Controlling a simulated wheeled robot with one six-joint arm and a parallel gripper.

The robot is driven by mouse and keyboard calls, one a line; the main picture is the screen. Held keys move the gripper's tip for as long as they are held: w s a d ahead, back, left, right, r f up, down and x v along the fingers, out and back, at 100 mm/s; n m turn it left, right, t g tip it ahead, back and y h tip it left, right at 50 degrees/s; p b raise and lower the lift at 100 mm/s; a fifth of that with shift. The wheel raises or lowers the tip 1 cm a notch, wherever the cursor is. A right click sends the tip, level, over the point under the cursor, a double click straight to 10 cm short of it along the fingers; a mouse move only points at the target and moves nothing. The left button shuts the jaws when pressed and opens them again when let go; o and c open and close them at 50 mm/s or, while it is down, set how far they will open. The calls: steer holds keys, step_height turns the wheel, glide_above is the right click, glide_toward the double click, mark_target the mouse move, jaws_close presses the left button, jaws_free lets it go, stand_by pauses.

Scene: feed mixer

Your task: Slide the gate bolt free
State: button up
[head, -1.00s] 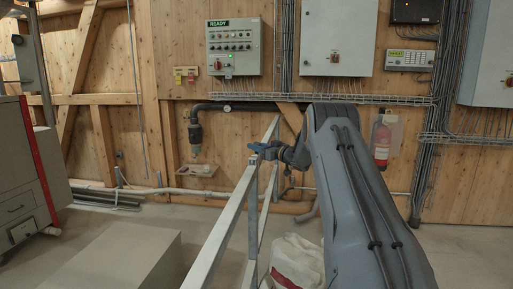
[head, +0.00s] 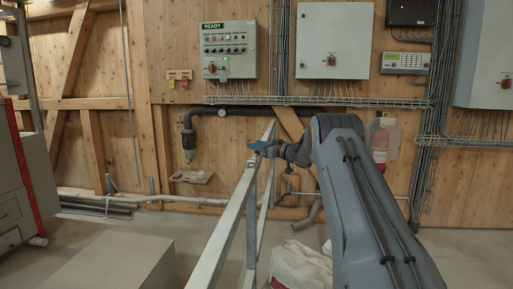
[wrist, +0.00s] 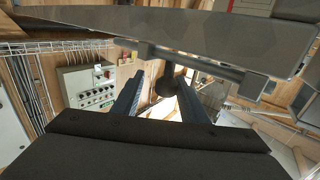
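The gate (head: 228,222) is a pale metal rail frame running from the lower middle of the head view toward the back wall. My gripper (head: 258,147) is at its top rail, with blue fingers. In the wrist view a grey bolt bar (wrist: 215,65) lies along the underside of the gate rail (wrist: 200,28). A dark round knob (wrist: 167,86) hangs from the bar. My gripper (wrist: 158,98) is open, with one finger on each side of the knob. A gap shows on the left of the knob; contact on the right cannot be told.
A control panel (head: 229,50) and grey cabinets (head: 334,40) are on the wooden wall behind.

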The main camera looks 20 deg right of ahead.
steer(key=shift+a, duration=0.3)
steer(key=b+v, duration=0.1)
steer(key=v, duration=0.6)
steer(key=shift+s+d, duration=0.2)
steer(key=shift+s, duration=0.1)
